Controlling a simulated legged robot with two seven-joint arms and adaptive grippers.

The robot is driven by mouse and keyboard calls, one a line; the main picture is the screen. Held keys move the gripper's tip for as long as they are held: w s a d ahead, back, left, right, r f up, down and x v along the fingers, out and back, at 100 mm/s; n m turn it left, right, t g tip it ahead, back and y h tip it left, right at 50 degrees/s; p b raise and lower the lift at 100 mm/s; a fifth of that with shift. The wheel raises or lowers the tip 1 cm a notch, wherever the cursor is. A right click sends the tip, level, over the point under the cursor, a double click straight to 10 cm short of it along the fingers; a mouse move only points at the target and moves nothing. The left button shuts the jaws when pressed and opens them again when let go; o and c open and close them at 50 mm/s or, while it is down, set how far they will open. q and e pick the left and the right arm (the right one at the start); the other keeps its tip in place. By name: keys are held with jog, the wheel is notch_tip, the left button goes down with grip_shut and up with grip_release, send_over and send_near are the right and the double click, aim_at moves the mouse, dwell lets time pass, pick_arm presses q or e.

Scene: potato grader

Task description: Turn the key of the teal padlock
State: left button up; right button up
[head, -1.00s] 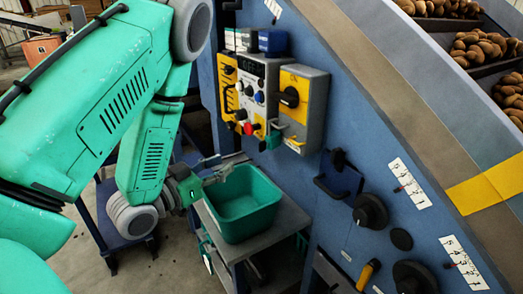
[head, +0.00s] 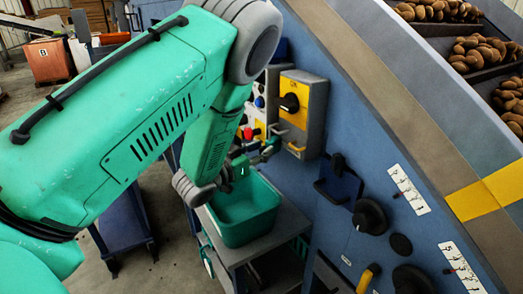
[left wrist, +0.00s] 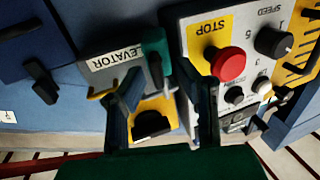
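The teal padlock (left wrist: 156,52) hangs beside the grey ELEVATOR box (left wrist: 98,48) in the left wrist view. In the head view the same box (head: 318,92) carries a black rotary knob on a yellow plate. My left gripper (left wrist: 165,108) has its two fingers apart, with the padlock ahead of the gap and no contact that I can make out. In the head view my left gripper (head: 259,153) is just in front of the box's lower left side and covers most of the padlock. I cannot make out the key. My right gripper is out of view.
A red STOP button (left wrist: 227,64) and knobs sit on the control panel close beside the right finger. A teal bin (head: 250,222) stands on a grey cart below my gripper. A dark blue latch (head: 338,180) and black knobs (head: 370,214) stick out to the right.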

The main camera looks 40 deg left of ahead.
pick_arm(q)
jog(key=shift+c, duration=0.3)
grip_shut()
jog(key=n+p, duration=0.3)
jog(key=shift+a+r+n, duration=0.15)
jog(key=shift+a+n, duration=0.1)
jog(key=shift+n, duration=0.15)
jog(key=n+p, duration=0.1)
jog(key=n, duration=0.1)
jog(key=n+p, duration=0.1)
jog(key=n, duration=0.1)
jog(key=shift+w+a+f, duration=0.1)
jog(key=shift+a+f, duration=0.1)
jog(key=n, duration=0.6)
jog(key=f+n, duration=0.1)
jog(key=n, duration=0.2)
jog(key=shift+a+n, duration=0.15)
jog(key=shift+n, duration=0.25)
jog(key=shift+f+b, duration=0.1)
jog(key=shift+b, duration=0.2)
